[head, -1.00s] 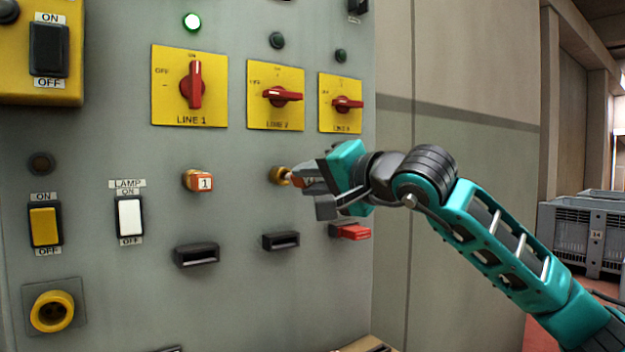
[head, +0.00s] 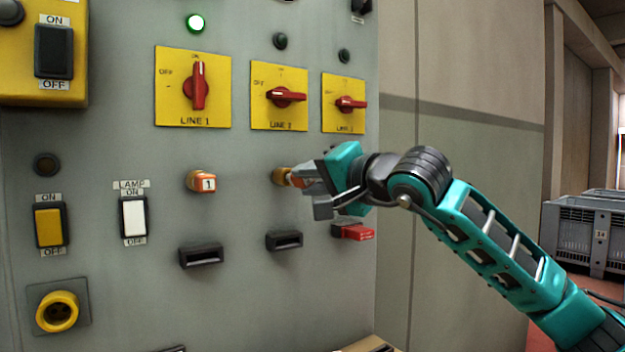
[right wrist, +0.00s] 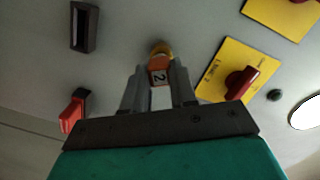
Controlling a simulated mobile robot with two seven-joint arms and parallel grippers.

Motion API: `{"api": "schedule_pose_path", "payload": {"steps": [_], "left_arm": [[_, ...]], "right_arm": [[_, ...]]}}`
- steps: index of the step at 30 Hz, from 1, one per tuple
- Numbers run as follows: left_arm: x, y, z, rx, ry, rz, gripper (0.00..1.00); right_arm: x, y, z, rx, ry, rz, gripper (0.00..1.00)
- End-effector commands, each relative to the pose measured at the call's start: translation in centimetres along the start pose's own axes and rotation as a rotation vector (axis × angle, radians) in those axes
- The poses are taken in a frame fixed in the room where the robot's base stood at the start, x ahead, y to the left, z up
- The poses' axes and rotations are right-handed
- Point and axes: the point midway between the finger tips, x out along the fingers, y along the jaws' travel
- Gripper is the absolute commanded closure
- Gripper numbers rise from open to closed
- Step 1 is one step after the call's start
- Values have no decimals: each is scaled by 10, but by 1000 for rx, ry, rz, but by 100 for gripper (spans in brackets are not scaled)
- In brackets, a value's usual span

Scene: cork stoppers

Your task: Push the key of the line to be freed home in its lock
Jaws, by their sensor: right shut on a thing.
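My right gripper (head: 300,180) is shut on the orange key marked 2 (right wrist: 158,74), in front of the panel under the LINE 2 switch. The brass lock (head: 280,174) is directly at the key's front end; it also shows in the right wrist view (right wrist: 160,51). Key and lock are in line, with little or no gap; the depth of insertion is hard to tell. The fingers hide much of the key in the head view. The LINE 2 switch (head: 286,97) has its red handle horizontal. My left gripper is not in view.
An orange key marked 1 (head: 203,181) sits in its lock under the LINE 1 switch (head: 198,88), whose handle is vertical under a lit green lamp (head: 195,22). A black holder (head: 285,240) is below my gripper; a red piece (head: 353,232) sits at the right.

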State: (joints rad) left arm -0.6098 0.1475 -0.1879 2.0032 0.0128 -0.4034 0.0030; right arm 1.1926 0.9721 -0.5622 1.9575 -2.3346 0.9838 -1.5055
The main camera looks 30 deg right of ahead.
Motion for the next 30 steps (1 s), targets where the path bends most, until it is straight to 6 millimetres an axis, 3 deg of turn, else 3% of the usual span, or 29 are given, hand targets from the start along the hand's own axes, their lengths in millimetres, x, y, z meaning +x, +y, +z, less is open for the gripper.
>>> {"api": "schedule_pose_path", "payload": {"steps": [30], "left_arm": [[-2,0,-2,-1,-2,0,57]], "right_arm": [[9,-1,-1,0,0,-2,100]]}}
